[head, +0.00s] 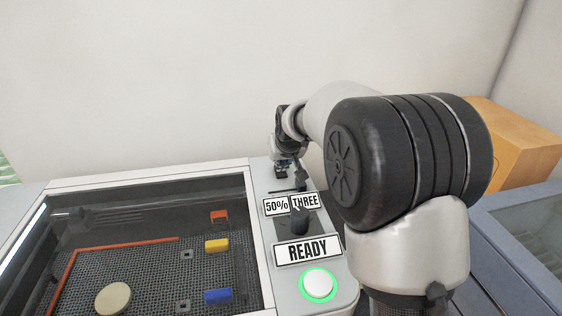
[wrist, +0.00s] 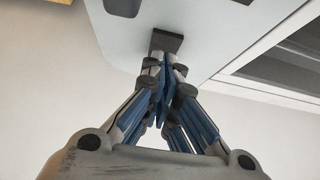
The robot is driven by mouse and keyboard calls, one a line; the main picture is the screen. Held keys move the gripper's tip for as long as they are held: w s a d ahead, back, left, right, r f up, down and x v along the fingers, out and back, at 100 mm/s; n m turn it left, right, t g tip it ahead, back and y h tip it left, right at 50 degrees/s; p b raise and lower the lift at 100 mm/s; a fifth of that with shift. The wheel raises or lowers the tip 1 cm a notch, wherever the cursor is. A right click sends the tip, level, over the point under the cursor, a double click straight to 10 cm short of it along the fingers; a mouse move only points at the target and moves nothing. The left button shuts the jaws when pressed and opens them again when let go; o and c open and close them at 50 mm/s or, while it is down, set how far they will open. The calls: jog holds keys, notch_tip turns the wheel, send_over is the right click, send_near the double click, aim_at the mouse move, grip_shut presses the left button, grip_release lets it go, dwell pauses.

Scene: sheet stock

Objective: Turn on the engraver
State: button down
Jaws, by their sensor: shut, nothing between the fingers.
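The engraver (head: 155,175) fills the lower left of the head view, with a dark clear lid over a mesh bed. Its light control panel (head: 262,190) runs along its right side. The panel bears a black knob (head: 299,220), signs reading "50%" (head: 276,206), "THREE" (head: 304,200) and "READY" (head: 307,250), and a white button (head: 318,284) with a lit green ring. My gripper (head: 282,172) is at the panel's far end, fingers shut and empty. In the wrist view the fingertips of my gripper (wrist: 164,62) are at a small black part (wrist: 166,41) on the panel; I cannot tell whether they touch.
Under the lid lie a yellow block (head: 216,246), a blue block (head: 218,296), a red-orange piece (head: 219,216) and a pale disc (head: 113,298). An orange box (head: 515,140) and a grey-blue bin (head: 530,225) stand at right. A pale wall is behind.

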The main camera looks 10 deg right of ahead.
aim_at(282, 175)
jog(key=r+p, duration=0.2)
jog(key=r, duration=0.1)
jog(key=r+p, duration=0.1)
jog(key=r, duration=0.1)
jog(key=shift+s, duration=0.4)
jog(key=s+r+p, duration=0.1)
jog(key=s+r, duration=0.3)
jog(key=s, duration=0.3)
jog(key=shift+s+r, duration=0.3)
jog(key=shift+r, duration=0.1)
jog(key=s+f+g, duration=0.2)
jog(key=s+g, duration=0.1)
jog(key=s, duration=3.2)
jog(key=shift+s+f, duration=0.15)
jog(key=shift+f, duration=0.05)
